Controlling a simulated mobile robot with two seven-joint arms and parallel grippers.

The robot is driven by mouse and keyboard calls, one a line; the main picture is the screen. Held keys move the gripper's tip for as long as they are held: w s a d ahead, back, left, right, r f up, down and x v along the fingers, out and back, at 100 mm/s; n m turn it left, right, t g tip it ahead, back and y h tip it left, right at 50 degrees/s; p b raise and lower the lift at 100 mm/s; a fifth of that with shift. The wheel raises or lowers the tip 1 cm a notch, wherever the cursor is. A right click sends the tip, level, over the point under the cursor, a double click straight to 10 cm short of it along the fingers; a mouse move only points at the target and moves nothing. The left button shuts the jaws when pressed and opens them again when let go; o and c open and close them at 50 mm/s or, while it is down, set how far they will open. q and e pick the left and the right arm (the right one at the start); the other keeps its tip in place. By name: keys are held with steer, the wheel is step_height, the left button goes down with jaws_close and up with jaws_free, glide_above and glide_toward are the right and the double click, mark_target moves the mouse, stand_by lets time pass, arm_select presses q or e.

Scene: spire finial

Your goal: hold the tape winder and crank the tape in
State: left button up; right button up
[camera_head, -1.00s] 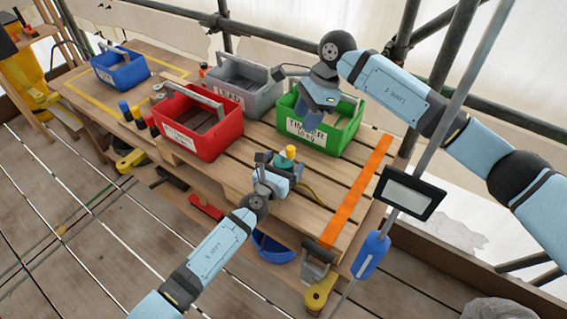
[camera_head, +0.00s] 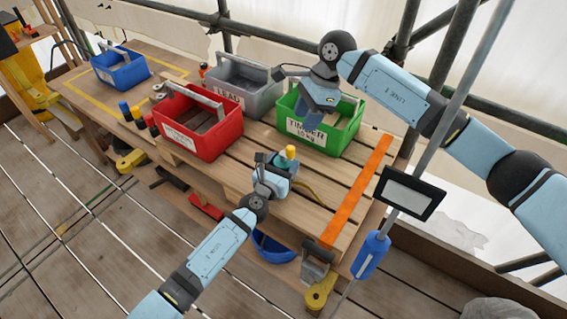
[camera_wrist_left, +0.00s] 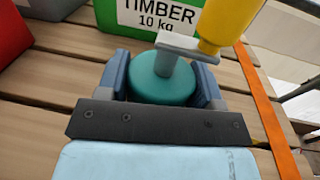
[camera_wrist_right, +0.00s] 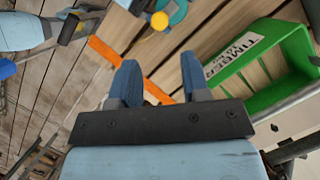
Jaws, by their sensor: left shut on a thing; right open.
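The tape winder (camera_head: 282,160) is a teal drum with a grey crank arm and a yellow knob (camera_head: 290,151). My left gripper (camera_head: 278,170) is shut on it above the front of the workbench. In the left wrist view the teal drum (camera_wrist_left: 160,88) sits between both fingers, and the crank arm (camera_wrist_left: 190,48) reaches right to the yellow knob (camera_wrist_left: 222,22). My right gripper (camera_head: 318,112) is open and empty by the green crate, apart from the winder. In the right wrist view its fingers (camera_wrist_right: 160,85) are spread, with the yellow knob (camera_wrist_right: 160,20) beyond them.
The green TIMBER crate (camera_head: 345,128), a red crate (camera_head: 228,130), a grey crate (camera_head: 262,100) and a blue crate (camera_head: 125,76) stand on the bench. An orange strip (camera_head: 358,190) runs along its right end. A pole with a dark-framed panel (camera_head: 408,193) stands in front at right.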

stand_by(0.3)
steer(key=c, duration=0.5)
steer(key=shift+w+a+n, duration=0.1)
steer(key=shift+a+n, duration=0.05)
steer(key=shift+n, duration=0.45)
jaws_close()
step_height(320, 180, down, 7)
steer(key=w+a+n+t+h, duration=0.2)
steer(key=n+t+h, duration=0.1)
steer(key=n, duration=0.9)
steer(key=shift+a+t+h, duration=0.3)
steer(key=shift+h, duration=0.2)
steer(key=shift+w, duration=0.1)
steer(key=shift+f, duration=1.45)
